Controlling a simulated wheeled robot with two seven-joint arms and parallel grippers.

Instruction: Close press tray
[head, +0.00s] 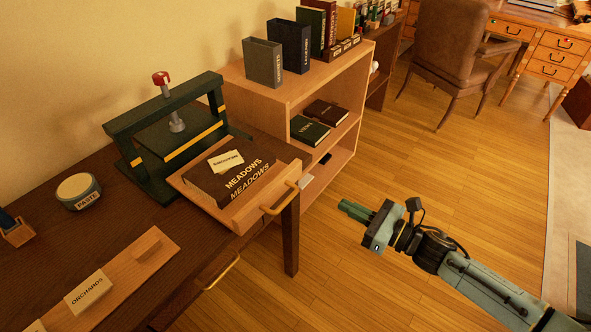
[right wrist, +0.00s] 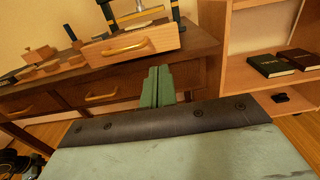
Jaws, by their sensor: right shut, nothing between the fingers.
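The green press (head: 168,135) with a red-knobbed screw stands on the dark desk against the wall. Its wooden press tray (head: 245,212) is pulled out toward the desk's front edge, with a brass handle (head: 280,198) on its front. A dark book titled MEADOWS (head: 230,178) lies on the tray with a small label on top. My right gripper (head: 352,209) is shut and empty, in the air right of the tray and apart from it. In the right wrist view the tray front (right wrist: 133,46) shows ahead of and above the shut fingers (right wrist: 157,84). My left gripper is not in view.
A paste jar (head: 78,190) and a wooden rack with an ORCHARDS card (head: 88,293) stand on the desk. A bookshelf (head: 270,82) with books stands right of the press. Open floor (head: 440,160) surrounds my right arm; a chair (head: 455,60) is farther back.

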